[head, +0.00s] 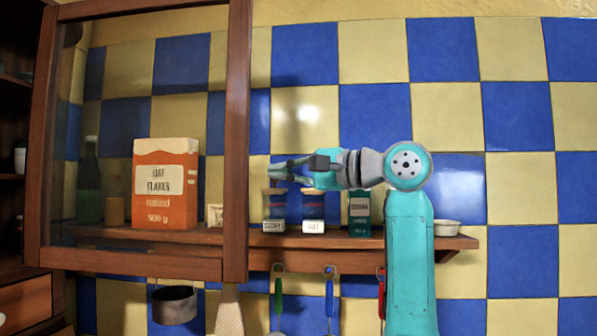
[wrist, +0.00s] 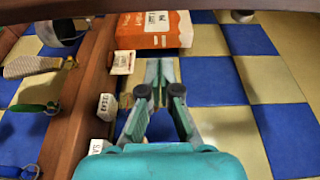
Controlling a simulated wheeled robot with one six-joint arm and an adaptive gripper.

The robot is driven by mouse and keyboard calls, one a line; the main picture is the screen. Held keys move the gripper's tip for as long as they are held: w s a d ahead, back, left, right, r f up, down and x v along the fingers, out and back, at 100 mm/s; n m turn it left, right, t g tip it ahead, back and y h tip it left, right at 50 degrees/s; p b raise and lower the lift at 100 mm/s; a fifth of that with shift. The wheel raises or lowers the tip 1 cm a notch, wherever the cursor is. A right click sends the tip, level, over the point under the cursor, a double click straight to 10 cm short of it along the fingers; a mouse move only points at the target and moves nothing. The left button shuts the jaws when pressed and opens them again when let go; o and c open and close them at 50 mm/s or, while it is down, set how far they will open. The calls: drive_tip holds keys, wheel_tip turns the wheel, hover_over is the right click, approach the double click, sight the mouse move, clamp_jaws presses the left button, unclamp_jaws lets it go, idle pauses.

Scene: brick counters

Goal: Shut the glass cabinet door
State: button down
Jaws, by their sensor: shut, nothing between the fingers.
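The glass cabinet door (head: 238,120) is a brown wooden frame around a clear pane. It stands open at the left of the head view, across the left part of the wall shelf. Its left side is near the dark cabinet (head: 14,110). In the wrist view, a dark wooden bar along the top (wrist: 225,5) looks like part of its frame. My gripper (head: 272,171) is just right of the door's right upright, above the shelf jars, with its fingers pointing left. In the wrist view its fingertips (wrist: 160,72) are together and empty. I cannot tell its depth gap to the door.
Behind the glass stand an orange oat flakes box (head: 165,185) and a dark bottle (head: 89,180). Two jars (head: 313,212), a green tin (head: 360,213) and a white bowl (head: 446,228) stand on the shelf (head: 462,242). Utensils and a pot (head: 174,305) hang below.

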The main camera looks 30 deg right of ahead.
drive_tip(key=shift+s+a, duration=0.15)
drive_tip(key=shift+a, duration=0.95)
drive_tip(key=shift+s+a, duration=0.1)
drive_tip(key=shift+a, duration=1)
